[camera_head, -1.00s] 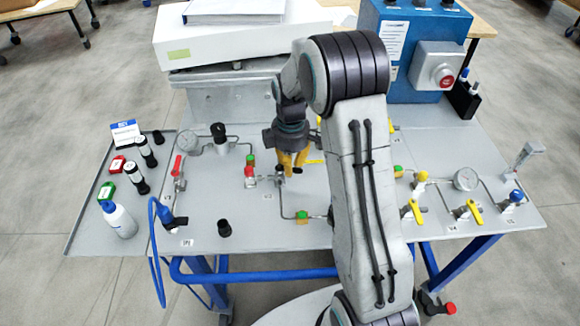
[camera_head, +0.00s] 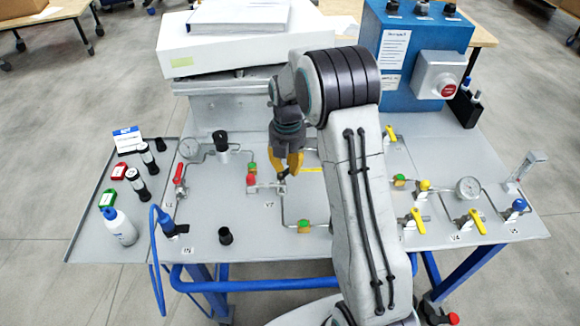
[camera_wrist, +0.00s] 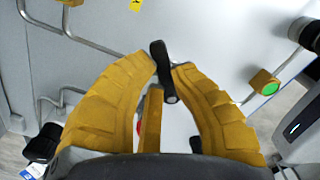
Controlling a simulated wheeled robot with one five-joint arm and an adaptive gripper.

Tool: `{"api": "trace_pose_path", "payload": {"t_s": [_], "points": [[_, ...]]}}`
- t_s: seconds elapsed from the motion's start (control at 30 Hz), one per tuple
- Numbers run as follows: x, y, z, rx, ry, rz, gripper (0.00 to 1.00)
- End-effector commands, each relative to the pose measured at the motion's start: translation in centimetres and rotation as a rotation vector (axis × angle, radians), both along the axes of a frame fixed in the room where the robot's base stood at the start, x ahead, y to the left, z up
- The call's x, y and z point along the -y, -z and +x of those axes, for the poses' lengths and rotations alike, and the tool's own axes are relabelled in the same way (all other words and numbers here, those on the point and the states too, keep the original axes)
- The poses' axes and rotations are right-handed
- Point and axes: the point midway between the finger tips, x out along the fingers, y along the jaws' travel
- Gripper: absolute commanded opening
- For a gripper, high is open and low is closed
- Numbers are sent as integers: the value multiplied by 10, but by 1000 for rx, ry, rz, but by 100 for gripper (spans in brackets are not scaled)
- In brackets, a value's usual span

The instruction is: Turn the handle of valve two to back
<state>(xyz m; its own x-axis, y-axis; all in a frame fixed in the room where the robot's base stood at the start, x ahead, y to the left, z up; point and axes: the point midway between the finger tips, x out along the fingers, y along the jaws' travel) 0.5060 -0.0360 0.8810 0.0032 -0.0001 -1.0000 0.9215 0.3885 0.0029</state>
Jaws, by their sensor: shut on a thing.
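Valve two (camera_head: 266,188) sits on the grey panel, on a thin pipe with a red cap at its left end and a label in front of it. Its short black handle shows between the yellow fingertips in the wrist view (camera_wrist: 163,72). My gripper (camera_head: 286,176) reaches down over the valve from behind and is shut on the handle. It also shows in the wrist view (camera_wrist: 165,68), one finger on each side of the handle. The fingers and wrist hide much of the valve body in the wrist view.
A red-handled valve (camera_head: 180,180) and a gauge (camera_head: 190,148) stand left. Yellow-handled valves (camera_head: 417,220) and another gauge (camera_head: 467,187) stand right. A black knob (camera_head: 225,236) lies in front. A blue box (camera_head: 400,25) and white case (camera_head: 235,45) stand behind.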

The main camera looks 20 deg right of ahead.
Motion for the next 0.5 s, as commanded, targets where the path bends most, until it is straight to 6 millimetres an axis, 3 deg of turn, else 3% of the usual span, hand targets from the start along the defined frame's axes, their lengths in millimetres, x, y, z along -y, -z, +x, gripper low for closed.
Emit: {"api": "trace_pose_path", "payload": {"t_s": [0.5], "points": [[-11,6,6,-16,-487,4,0]]}}
